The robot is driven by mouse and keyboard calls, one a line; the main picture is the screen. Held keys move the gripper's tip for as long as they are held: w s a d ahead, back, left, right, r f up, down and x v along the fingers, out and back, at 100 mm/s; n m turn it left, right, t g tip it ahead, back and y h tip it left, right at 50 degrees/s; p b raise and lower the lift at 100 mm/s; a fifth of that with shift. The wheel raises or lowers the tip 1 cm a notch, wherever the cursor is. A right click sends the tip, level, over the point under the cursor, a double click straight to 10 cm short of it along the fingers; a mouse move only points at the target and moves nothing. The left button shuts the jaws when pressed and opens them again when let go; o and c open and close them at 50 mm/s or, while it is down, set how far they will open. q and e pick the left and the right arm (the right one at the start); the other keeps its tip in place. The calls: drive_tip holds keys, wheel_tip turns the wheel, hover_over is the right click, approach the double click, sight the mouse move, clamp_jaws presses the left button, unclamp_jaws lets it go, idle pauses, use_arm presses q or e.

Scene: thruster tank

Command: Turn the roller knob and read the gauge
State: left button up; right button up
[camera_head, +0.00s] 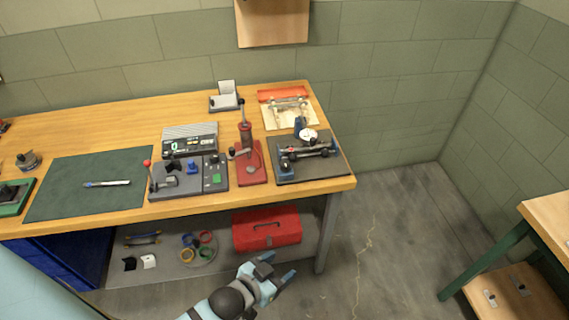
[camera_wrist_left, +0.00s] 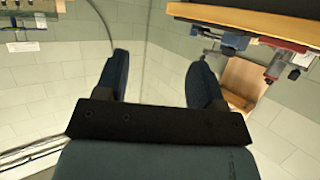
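A dark base plate (camera_head: 340,167) lies at the right end of the wooden bench. On it stands a roller fixture (camera_head: 310,152) with dark knob-like ends; which part is the roller knob is too small to tell. A round white dial gauge (camera_head: 308,135) sits at the back of this fixture, and its reading is too small to make out. My left gripper (camera_head: 278,268) is low in front of the bench, below the tabletop and apart from the fixture. Its two fingers also show spread and empty in the left wrist view (camera_wrist_left: 160,68). My right gripper is not in view.
Left of the fixture stand a red press (camera_head: 246,150) and a grey box with a digital display (camera_head: 190,140). A wooden rack with a red bar (camera_head: 283,96) lies behind it. A red toolbox (camera_head: 266,230) is on the lower shelf. Floor right of the bench is clear.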

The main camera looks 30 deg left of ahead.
use_arm(q)
drive_tip(key=w+d+r+m+t+h+b, duration=0.1)
drive_tip(key=w+d+r+m+h+b, duration=0.5)
drive_tip(key=w+d+r+m+h, duration=0.65)
wheel_tip(320, 180, up, 4)
drive_tip(key=m+g+y+b, duration=1)
drive_tip(key=g+y+b, duration=0.4)
drive_tip(key=y+b, duration=0.3)
hover_over(285, 162)
wheel_tip(285, 162, down, 12)
drive_tip(key=shift+s+a+b, duration=0.1)
drive_tip(key=shift+b, duration=0.3)
drive_tip(key=shift+f, duration=0.8)
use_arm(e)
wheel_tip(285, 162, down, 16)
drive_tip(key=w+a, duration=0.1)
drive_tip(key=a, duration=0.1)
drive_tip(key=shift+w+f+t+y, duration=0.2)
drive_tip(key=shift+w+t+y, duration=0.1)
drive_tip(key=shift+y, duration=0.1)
